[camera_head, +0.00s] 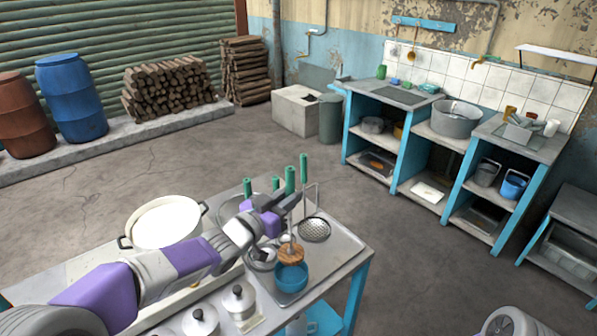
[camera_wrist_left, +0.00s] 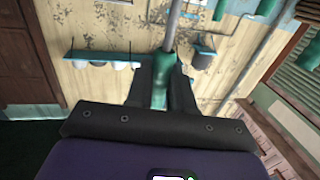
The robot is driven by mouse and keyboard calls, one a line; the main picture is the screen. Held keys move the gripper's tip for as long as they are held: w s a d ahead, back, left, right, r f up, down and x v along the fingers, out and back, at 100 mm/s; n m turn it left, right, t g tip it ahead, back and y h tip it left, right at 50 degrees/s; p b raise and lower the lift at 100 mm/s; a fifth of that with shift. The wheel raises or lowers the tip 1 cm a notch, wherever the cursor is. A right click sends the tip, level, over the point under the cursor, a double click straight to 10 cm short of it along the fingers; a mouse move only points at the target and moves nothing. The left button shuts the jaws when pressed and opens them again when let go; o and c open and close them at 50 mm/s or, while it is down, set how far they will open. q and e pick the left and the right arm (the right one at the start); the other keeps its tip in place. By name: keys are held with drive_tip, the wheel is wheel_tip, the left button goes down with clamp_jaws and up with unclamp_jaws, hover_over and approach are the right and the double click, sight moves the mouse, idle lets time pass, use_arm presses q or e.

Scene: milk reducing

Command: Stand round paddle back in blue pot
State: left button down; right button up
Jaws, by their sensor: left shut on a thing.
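The round paddle's wooden disc (camera_head: 291,254) shows at the back rim of the blue pot (camera_head: 292,280), on the tray at the table's right. I cannot tell whether the disc is inside the pot or just above it. My left gripper (camera_head: 291,204) is above the pot, shut on the paddle's upright handle, whose green end shows above the fingers. In the left wrist view the green handle (camera_wrist_left: 160,82) is between the dark fingers, with a grey rod beyond it. My right gripper is not in view.
Other green-handled tools (camera_head: 304,170) stand close beside the gripper, near a perforated skimmer (camera_head: 315,230). A large pot of white liquid (camera_head: 166,222) stands left. Lidded metal cans (camera_head: 240,300) stand in front. The tray's right side (camera_head: 340,245) is clear.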

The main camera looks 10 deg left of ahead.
use_arm(q)
drive_tip(key=shift+w+r, duration=0.25)
drive_tip(key=f+b, duration=0.4)
drive_tip(key=f, duration=0.1)
drive_tip(key=f+b, duration=0.4)
drive_tip(key=f, duration=0.1)
drive_tip(key=shift+s+b, duration=0.2)
drive_tip(key=shift+b, duration=0.15)
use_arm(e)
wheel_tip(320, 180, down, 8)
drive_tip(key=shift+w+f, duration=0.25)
use_arm(q)
drive_tip(key=shift+r, duration=0.1)
drive_tip(key=c, duration=0.9)
unclamp_jaws()
drive_tip(key=p+v, duration=0.1)
drive_tip(key=v, duration=0.6)
drive_tip(key=shift+s+p, duration=0.3)
drive_tip(key=shift+p, duration=0.1)
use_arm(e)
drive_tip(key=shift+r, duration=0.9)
